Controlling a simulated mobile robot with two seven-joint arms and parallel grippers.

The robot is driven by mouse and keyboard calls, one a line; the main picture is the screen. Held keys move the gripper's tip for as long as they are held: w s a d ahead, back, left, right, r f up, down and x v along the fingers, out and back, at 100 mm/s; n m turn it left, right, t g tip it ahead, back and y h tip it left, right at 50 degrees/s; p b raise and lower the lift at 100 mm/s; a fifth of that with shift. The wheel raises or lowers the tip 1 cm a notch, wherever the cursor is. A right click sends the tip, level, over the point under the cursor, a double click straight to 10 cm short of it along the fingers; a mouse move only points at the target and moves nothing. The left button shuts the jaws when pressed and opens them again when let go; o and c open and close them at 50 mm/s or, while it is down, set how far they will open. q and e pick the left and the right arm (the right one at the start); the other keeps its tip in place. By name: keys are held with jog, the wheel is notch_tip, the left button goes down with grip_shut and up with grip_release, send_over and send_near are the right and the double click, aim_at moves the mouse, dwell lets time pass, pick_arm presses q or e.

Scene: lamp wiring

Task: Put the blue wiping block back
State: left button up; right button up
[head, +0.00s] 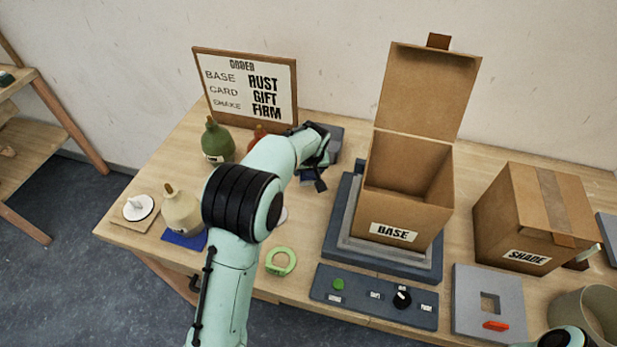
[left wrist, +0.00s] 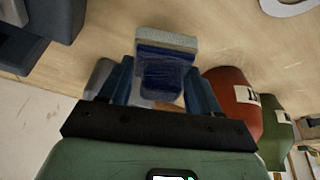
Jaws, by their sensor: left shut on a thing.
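The blue wiping block (left wrist: 165,78), dark blue with a pale grey layer along one side, is between the fingers of my left gripper (left wrist: 162,88) in the left wrist view. The gripper is shut on it, over the wooden table. In the head view my left gripper (head: 318,172) is at the back of the table, right of the rust-coloured bottle-shaped base; there my arm largely hides the block. I cannot tell whether the block touches the table. My right gripper is not in view; only a bit of my right arm shows at the bottom right.
A dark grey holder (head: 334,140) stands behind the gripper. Green (head: 217,145) and rust (left wrist: 232,100) bases stand left of it, before the order board (head: 247,88). An open box (head: 394,232) labelled BASE stands right, beside a closed SHADE box (head: 520,225). A control panel (head: 372,297) lies in front.

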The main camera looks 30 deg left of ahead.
aim_at(309, 176)
pick_arm(q)
jog(key=shift+f, duration=1.9)
jog(key=o, duration=1.4)
jog(key=shift+f, duration=0.15)
jog(key=shift+d+r, duration=0.1)
jog(key=shift+r, duration=0.45)
jog(key=v, duration=1.1)
jog(key=shift+s, duration=0.2)
